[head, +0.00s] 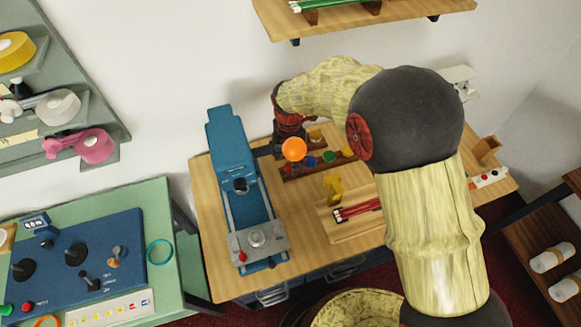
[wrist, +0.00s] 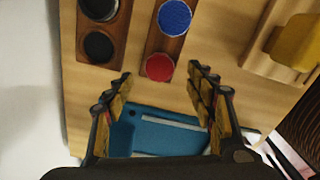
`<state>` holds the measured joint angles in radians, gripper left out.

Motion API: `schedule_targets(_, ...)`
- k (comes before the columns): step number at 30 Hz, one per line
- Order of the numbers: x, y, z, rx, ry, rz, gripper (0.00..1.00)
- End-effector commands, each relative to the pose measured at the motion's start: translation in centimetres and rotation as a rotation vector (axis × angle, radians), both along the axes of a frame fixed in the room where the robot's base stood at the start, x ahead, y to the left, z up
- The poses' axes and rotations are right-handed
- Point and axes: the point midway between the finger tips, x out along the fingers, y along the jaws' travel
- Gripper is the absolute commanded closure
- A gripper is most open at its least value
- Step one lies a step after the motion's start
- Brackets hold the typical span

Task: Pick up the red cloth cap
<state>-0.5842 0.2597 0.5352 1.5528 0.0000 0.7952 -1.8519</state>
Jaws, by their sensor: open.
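The red cloth cap (wrist: 159,67) is a round red disc in a dark wooden strip, seen in the wrist view just beyond and between my fingertips. A blue cap (wrist: 175,17) sits in the same strip. My gripper (wrist: 160,75) is open, with its two padded fingers apart and nothing between them. In the head view my gripper (head: 287,140) is beside the blue press, above the near-left end of the rack of coloured caps, and its fingers are mostly hidden. The red cap there (head: 289,169) is small and partly hidden.
A second strip with black round pieces (wrist: 98,46) lies alongside. A yellow piece (head: 333,188) and a wooden tray (head: 350,225) lie to the right.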

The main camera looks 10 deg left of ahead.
Motion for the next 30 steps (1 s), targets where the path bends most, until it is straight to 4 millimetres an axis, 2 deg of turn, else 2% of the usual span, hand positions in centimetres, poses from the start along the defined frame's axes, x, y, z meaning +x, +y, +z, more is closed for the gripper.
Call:
schedule_targets(1, 0.0, 0.0, -1.0, -0.001, 0.001, 0.000, 0.45)
schedule_targets(4, 0.1, 0.0, -2.1, 0.000, 0.000, 0.000, 0.45)
schedule_targets(11, 0.1, 0.0, -2.3, 0.002, -0.001, -0.001, 0.45)
schedule_targets(26, 0.1, 0.0, -2.3, 0.001, -0.001, -0.001, 0.72)
schedule_targets(30, 0.1, 0.0, -2.3, 0.001, -0.001, -0.001, 0.74)
